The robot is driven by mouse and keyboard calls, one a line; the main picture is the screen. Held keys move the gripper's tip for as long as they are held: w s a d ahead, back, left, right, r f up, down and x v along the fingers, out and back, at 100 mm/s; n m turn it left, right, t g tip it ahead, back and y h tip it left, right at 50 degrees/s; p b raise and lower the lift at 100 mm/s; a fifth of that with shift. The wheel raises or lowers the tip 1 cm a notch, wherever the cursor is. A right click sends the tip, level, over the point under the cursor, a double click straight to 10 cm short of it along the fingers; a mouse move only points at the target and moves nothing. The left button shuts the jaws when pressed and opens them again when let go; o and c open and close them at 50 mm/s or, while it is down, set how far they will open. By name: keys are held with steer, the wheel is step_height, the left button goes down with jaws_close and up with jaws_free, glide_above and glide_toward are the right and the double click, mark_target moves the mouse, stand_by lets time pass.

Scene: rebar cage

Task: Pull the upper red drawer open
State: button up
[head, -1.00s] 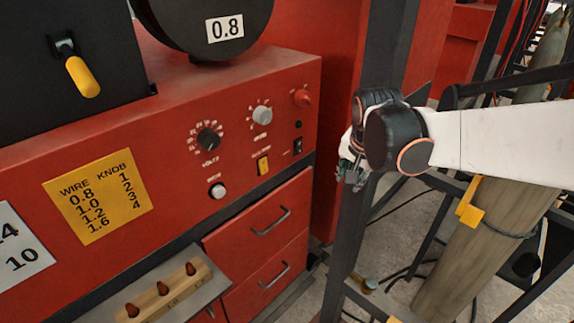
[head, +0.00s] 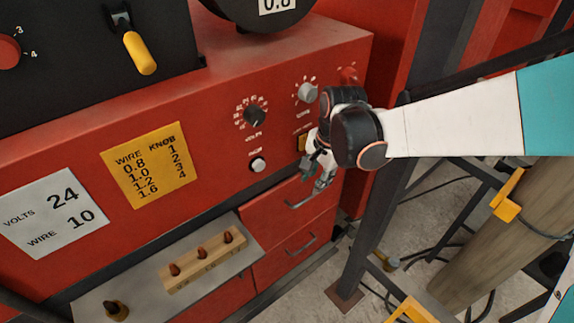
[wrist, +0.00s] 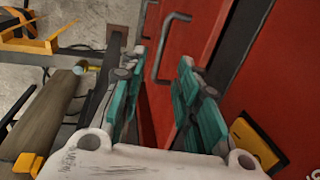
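The upper red drawer (head: 277,209) is in the red cabinet below the control panel, and it looks closed. Its grey bar handle (head: 300,202) is partly covered by my gripper (head: 322,178) in the head view. In the wrist view, the handle (wrist: 168,48) lies ahead, in the gap between my teal fingers (wrist: 157,70). The fingers are apart and nothing is held. I cannot tell how far the fingertips are from the handle.
The lower red drawer (head: 296,250) sits beneath. A grey shelf with a wooden block of nozzles (head: 205,260) juts out at left. A dark post (head: 372,235) stands close to the right, beside a wooden pole (head: 480,235). Knobs and a yellow switch (wrist: 258,140) are on the panel.

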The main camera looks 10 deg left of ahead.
mark_target(309, 197)
steer(key=f, duration=0.3)
steer(key=w+a+f, duration=0.1)
steer(key=f, duration=0.4)
steer(key=shift+w+a+f+b, duration=0.2)
steer(key=shift+w+f+b, duration=0.05)
steer(key=shift+f+b, duration=0.15)
steer(key=shift+c, duration=0.2)
jaws_close()
